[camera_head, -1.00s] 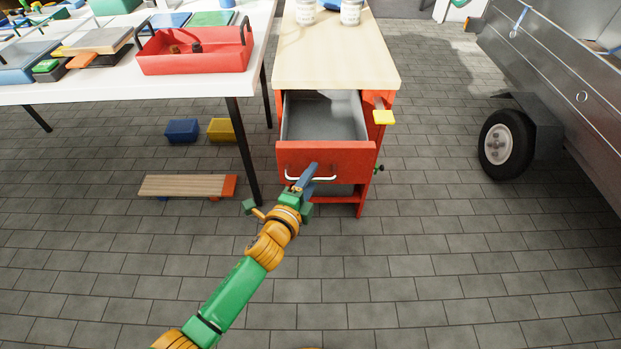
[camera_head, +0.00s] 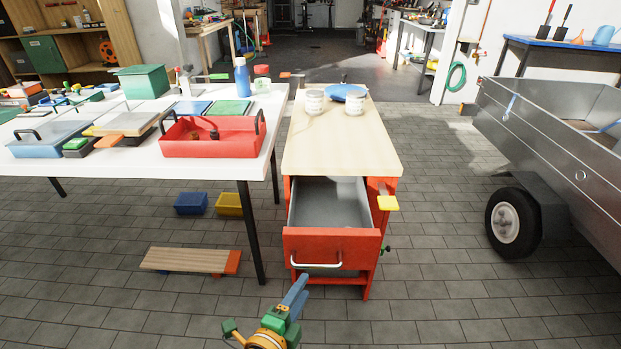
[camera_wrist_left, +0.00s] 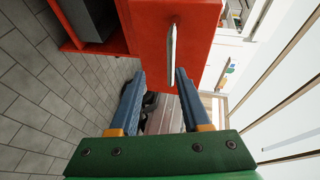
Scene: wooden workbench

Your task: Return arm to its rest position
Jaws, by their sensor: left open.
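My left gripper (camera_head: 296,296) is low in the head view, in front of the workbench and apart from its drawer. In the left wrist view its two blue fingers (camera_wrist_left: 160,76) are spread apart with nothing between them. The red drawer (camera_head: 332,245) is pulled open and its grey inside looks empty. Its pale handle (camera_head: 316,265) is beyond the fingertips; the handle (camera_wrist_left: 172,42) also shows upright in the left wrist view, ahead of the fingers and not gripped. Most of my left arm is out of the head view. My right gripper is not in view.
The wooden-topped workbench (camera_head: 340,140) holds jars and a blue dish. A white table (camera_head: 90,168) with a red tote (camera_head: 212,145) stands to its left. A metal trailer (camera_head: 560,140) is at the right. The paved floor in front is clear.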

